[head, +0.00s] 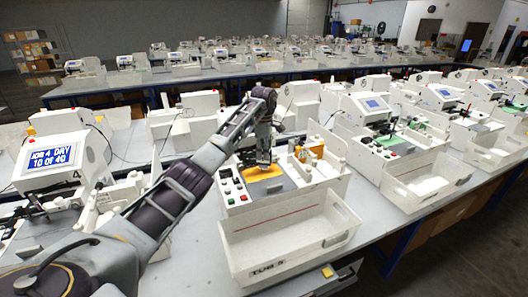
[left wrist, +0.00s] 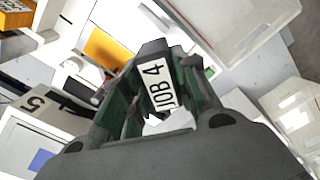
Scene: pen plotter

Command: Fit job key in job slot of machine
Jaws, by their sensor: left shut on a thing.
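My left gripper (head: 263,160) hangs above the white machine (head: 235,203), over its yellow sheet (head: 265,174). In the left wrist view, my left gripper (left wrist: 158,105) is shut on the job key (left wrist: 157,84), a dark block with a white label reading JOB 4. The key is tilted in that view, with its label towards the camera. In the head view the key is too small and dark to make out apart from the fingers. I cannot make out the job slot in either view. The yellow sheet also shows in the left wrist view (left wrist: 104,47). My right gripper is not in view.
A white tub (head: 262,250) marked TUB 3 stands in front of the machine. A screen (head: 50,160) at left reads JOB 4 DAY 10 OF 40. Similar machines (head: 375,125) stand to the right. Grey table (head: 190,250) is bare left of the tub.

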